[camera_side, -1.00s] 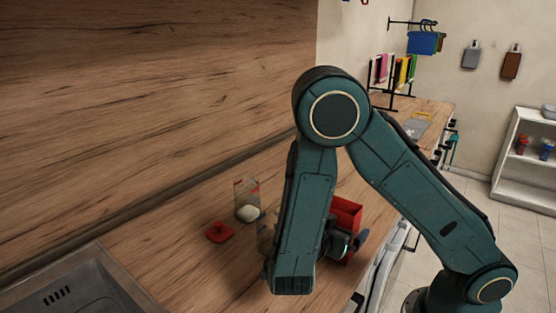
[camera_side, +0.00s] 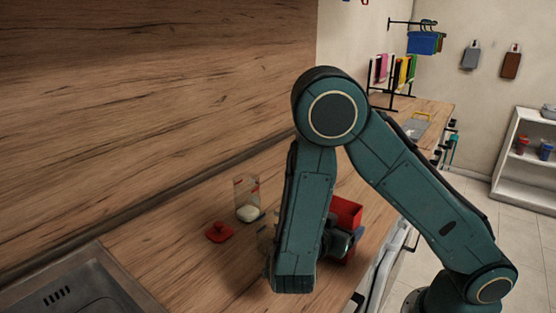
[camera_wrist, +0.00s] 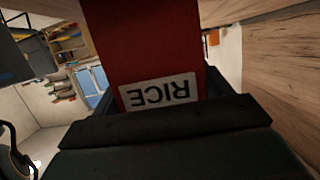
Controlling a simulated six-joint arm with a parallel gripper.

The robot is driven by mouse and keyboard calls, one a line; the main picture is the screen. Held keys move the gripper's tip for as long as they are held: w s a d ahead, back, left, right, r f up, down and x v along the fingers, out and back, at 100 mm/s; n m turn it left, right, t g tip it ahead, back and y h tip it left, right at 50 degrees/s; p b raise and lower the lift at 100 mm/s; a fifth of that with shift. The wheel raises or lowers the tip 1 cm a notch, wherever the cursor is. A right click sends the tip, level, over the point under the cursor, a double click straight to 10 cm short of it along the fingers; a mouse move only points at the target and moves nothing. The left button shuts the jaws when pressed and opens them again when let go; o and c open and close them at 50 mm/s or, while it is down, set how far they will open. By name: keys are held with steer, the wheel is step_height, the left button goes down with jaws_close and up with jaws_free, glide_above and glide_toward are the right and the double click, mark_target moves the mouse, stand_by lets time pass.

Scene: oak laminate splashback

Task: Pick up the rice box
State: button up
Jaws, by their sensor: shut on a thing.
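The rice box (camera_side: 346,212) is red and stands upright on the wooden counter, partly hidden behind my arm in the side view. In the wrist view the red rice box (camera_wrist: 155,45) fills the upper middle, with its white RICE label upside down. My gripper (camera_side: 343,240) is shut on the lower part of the box. In the wrist view my gripper (camera_wrist: 165,112) crosses below the label. The box's bottom is hidden, so I cannot tell whether it touches the counter.
A clear jar (camera_side: 247,200) with white contents and a red lid (camera_side: 219,232) lie on the counter to the left. Another clear container is partly hidden behind my arm. A sink (camera_side: 75,290) is at lower left. A rack (camera_side: 392,75) stands farther back.

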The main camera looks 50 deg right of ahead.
mark_target(335, 204)
steer(key=shift+r, duration=0.15)
steer(key=shift+r, duration=4.85)
steer(key=shift+w, duration=0.1)
steer(key=shift+w+a+r+n+t, duration=0.1)
steer(key=shift+w+a+n+t, duration=0.3)
steer(key=shift+w+t, duration=0.1)
steer(key=w+a+r+n+t+y, duration=0.4)
steer(key=w+a+n+t, duration=0.1)
steer(key=a, duration=0.2)
steer(key=w+a+r+n+t+y, duration=0.4)
steer(key=w+a+t, duration=0.1)
steer(key=w+a, duration=0.1)
steer(key=shift+w+a+r+n+t, duration=0.3)
steer(key=shift+a+n, duration=0.1)
steer(key=shift+a, duration=0.05)
steer(key=shift+f, duration=0.25)
